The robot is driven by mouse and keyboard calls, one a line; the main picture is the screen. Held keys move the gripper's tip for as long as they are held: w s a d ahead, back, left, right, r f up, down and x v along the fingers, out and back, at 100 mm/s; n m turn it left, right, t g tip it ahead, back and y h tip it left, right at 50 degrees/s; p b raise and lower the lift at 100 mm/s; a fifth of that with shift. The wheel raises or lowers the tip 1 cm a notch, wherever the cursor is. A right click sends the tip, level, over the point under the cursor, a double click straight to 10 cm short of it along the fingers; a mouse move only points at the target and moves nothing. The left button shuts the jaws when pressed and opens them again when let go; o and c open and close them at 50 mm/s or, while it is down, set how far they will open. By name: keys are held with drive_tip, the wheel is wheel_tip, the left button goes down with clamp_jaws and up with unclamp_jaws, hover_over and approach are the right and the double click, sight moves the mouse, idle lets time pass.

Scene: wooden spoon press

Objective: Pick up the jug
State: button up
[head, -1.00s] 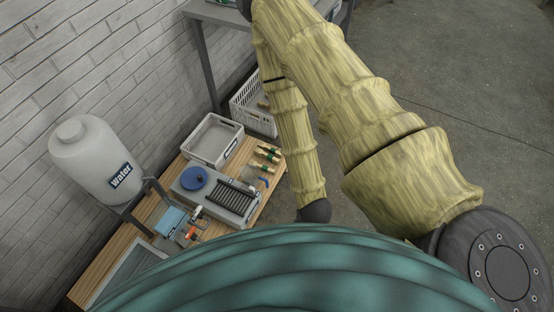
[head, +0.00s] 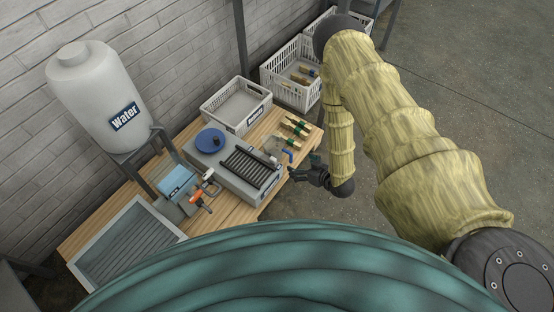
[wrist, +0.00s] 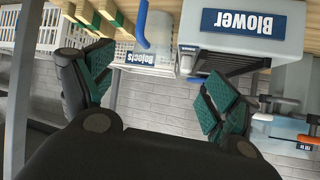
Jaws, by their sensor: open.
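The jug (head: 273,154) looks clear, with a blue handle, and stands on the wooden bench beside the black-grilled machine in the head view. It is small and hard to make out there. In the wrist view its blue handle (wrist: 142,25) and pale clear body show upside down at the top, between and beyond my fingers. My gripper (head: 293,174) is at the bench's right edge, to the right of and nearer than the jug. In the wrist view the gripper (wrist: 157,88) has its two teal-padded fingers wide apart, with nothing between them.
The grey machine labelled Blower (head: 232,178) stands close to the jug. A white Rejects tray (head: 226,108) is behind it, and several wooden pieces with green bands (head: 296,126) lie to the right. A water tank (head: 98,95) stands left. Floor right of the bench is clear.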

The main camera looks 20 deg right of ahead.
sight(282, 152)
drive_tip(key=w+d+f+n+t+y+b, duration=0.3)
drive_tip(key=w+f+n+y+b, duration=0.35)
drive_tip(key=f+b, duration=0.5)
drive_tip(key=shift+m+y, duration=0.45)
drive_tip(key=shift+m, duration=0.3)
drive_tip(key=shift+w+d+r+b+x, duration=0.1)
drive_tip(key=shift+b+x, duration=0.35)
drive_tip(key=shift+x, duration=0.6)
drive_tip(key=shift+w+d+r+b+x, duration=0.1)
drive_tip(key=shift+b+x, duration=0.4)
drive_tip(key=shift+x, duration=0.6)
drive_tip(key=shift+w+d+r+b+x, duration=0.15)
drive_tip(key=shift+b+x, duration=0.3)
drive_tip(key=shift+x, duration=0.6)
drive_tip(key=x, duration=0.1)
drive_tip(key=b+x, duration=0.1)
drive_tip(key=x, duration=0.1)
drive_tip(key=b+x, duration=0.1)
drive_tip(key=shift+w+a+f, duration=0.1)
drive_tip(key=shift+a+f, duration=0.05)
drive_tip(key=shift+f, duration=0.1)
drive_tip(key=shift+w+a+r, duration=0.1)
drive_tip(key=shift+w+a, duration=0.1)
drive_tip(key=shift+w, duration=0.05)
drive_tip(key=shift+c, duration=0.4)
drive_tip(key=c, duration=0.8)
